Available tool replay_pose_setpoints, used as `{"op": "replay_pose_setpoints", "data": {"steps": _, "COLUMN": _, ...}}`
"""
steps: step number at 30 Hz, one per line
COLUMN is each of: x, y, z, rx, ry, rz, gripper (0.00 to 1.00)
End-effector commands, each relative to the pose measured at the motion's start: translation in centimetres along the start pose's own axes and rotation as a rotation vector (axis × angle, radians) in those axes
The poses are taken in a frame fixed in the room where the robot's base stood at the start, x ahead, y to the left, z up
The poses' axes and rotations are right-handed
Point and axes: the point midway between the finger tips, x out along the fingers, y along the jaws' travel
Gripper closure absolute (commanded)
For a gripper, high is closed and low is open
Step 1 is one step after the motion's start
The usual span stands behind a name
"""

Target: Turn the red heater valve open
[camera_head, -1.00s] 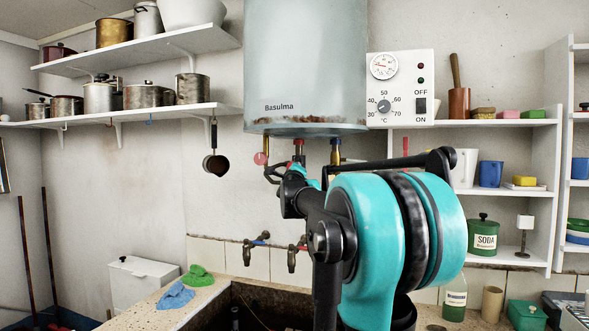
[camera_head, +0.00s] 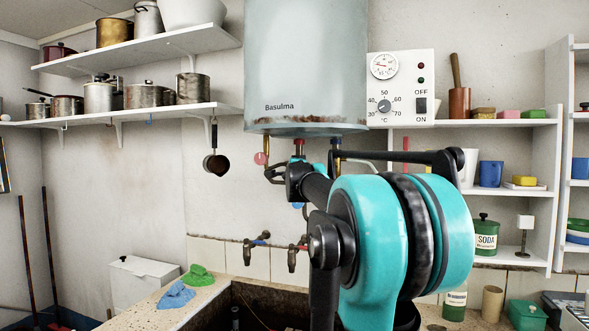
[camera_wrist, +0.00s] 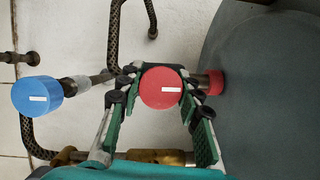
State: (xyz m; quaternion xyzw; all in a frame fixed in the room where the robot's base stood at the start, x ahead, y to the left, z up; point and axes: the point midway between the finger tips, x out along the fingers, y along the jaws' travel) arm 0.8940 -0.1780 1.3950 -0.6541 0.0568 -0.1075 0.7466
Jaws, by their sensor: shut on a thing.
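The red heater valve (camera_wrist: 161,88) is a round red knob with a white mark, which lies nearly level in the wrist view. My gripper (camera_wrist: 160,80) has its dark, green-sided fingers closed around the knob, one on each side. In the head view my gripper (camera_head: 292,178) is just below the water heater (camera_head: 305,75), among its pipes. The knob itself is hidden there behind the gripper and arm. A red collar (camera_wrist: 214,82) sits between the valve's pipe and the grey heater underside.
A blue valve knob (camera_wrist: 37,96) is close on the left in the wrist view, with braided hoses (camera_wrist: 117,45) nearby. A control panel (camera_head: 401,87) is right of the heater. Wall taps (camera_head: 249,252) are below, above the stone trough (camera_head: 210,300).

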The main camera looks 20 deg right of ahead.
Motion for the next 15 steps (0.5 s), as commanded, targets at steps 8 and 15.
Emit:
{"op": "replay_pose_setpoints", "data": {"steps": 8, "x": -0.05, "y": 0.06, "z": -0.22, "rx": -0.007, "ry": 0.003, "rz": 0.002, "gripper": 0.94}}
{"op": "replay_pose_setpoints", "data": {"steps": 15, "x": -0.05, "y": 0.06, "z": -0.23, "rx": -0.007, "ry": 0.004, "rz": 0.002, "gripper": 0.64}}
